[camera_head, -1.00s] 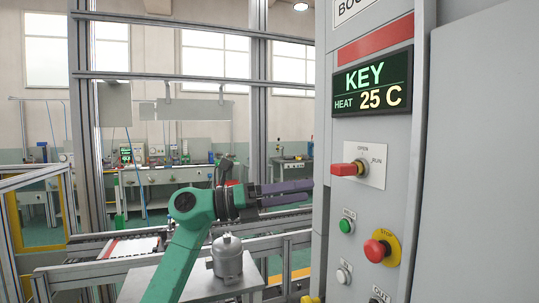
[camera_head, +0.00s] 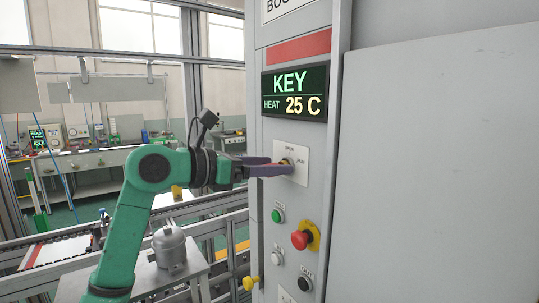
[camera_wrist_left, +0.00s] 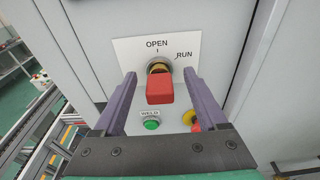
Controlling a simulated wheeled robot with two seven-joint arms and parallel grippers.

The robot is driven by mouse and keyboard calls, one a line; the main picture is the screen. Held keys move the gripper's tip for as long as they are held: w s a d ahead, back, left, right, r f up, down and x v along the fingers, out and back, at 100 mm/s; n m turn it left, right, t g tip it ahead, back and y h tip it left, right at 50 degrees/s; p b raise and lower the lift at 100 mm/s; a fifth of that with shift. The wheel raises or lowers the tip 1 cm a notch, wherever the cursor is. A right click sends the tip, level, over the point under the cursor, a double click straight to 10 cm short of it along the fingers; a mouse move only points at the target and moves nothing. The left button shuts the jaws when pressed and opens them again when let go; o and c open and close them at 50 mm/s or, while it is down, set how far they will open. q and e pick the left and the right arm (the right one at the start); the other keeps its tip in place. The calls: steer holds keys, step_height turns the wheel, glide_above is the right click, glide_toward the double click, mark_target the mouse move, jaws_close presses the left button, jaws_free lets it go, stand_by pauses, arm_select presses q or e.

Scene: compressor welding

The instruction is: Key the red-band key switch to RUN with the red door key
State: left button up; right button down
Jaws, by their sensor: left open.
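The red key (camera_wrist_left: 160,89) sits in the key switch (camera_wrist_left: 159,66) on a white plate marked OPEN and RUN, in the left wrist view. In the head view the white switch plate (camera_head: 297,154) is on the grey cabinet, under a red band (camera_head: 299,46) and a display reading KEY, HEAT 25 C (camera_head: 294,93). My left gripper (camera_head: 280,167) is at the switch; its fingers hide most of the key there. In the wrist view its open purple fingers (camera_wrist_left: 159,88) stand on both sides of the key, with gaps visible. My right gripper is not in view.
Below the switch are a green WELD button (camera_head: 278,215) and a red stop button on a yellow ring (camera_head: 301,239). A grey compressor (camera_head: 168,247) stands on a table at the lower left. A large grey panel (camera_head: 440,150) fills the right side.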

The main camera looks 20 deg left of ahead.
arm_select(q)
steer(key=shift+w+d+f, duration=0.1)
steer(key=shift+w+d, duration=0.05)
steer(key=shift+w, duration=0.15)
steer(key=shift+s, duration=0.1)
jaws_close()
stand_by(1.4)
